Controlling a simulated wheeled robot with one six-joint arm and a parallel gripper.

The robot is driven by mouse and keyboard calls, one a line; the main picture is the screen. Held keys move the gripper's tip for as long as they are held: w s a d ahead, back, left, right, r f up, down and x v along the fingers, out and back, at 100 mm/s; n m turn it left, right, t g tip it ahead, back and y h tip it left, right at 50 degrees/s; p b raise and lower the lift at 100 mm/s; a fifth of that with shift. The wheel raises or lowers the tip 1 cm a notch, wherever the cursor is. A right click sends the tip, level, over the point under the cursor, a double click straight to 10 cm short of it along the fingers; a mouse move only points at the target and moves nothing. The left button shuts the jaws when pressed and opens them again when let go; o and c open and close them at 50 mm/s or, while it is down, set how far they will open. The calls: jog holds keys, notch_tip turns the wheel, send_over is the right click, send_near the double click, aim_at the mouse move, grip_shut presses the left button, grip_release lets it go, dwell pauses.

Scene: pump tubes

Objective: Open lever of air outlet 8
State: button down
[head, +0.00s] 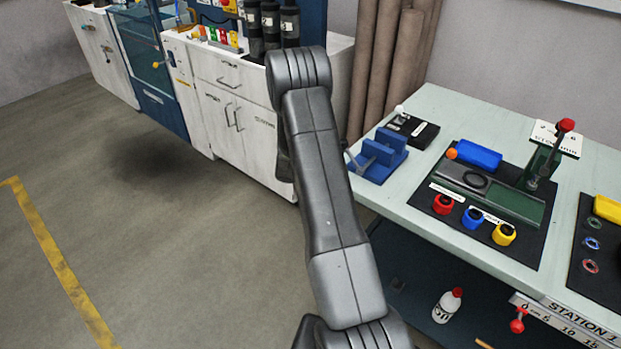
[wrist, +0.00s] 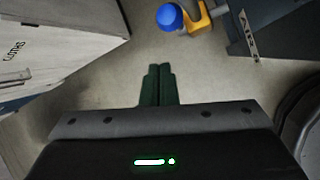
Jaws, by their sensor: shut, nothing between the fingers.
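In the wrist view my gripper (wrist: 158,70) is shut and empty, its two dark green fingers side by side above the grey floor. A blue round knob (wrist: 170,17) is at the top of that view, beyond the fingertips and apart from them. A yellow part (wrist: 198,18) sits just right of the knob. I cannot tell whether these belong to air outlet 8; no number is readable on them. In the head view my arm hides the gripper, and I cannot make out a lever marked 8.
In the wrist view a white cabinet (wrist: 60,45) is at the left and a dark panel (wrist: 270,30) at the upper right. In the head view white cabinets (head: 235,125) stand behind my arm. A workbench (head: 450,105) with tools is at the right. Floor is clear at the left.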

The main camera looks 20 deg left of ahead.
notch_tip(320, 180, up, 6)
jog(key=s+p, duration=0.1)
jog(key=shift+s+d, duration=0.2)
jog(key=shift+d, duration=0.05)
jog(key=shift+f, duration=0.1)
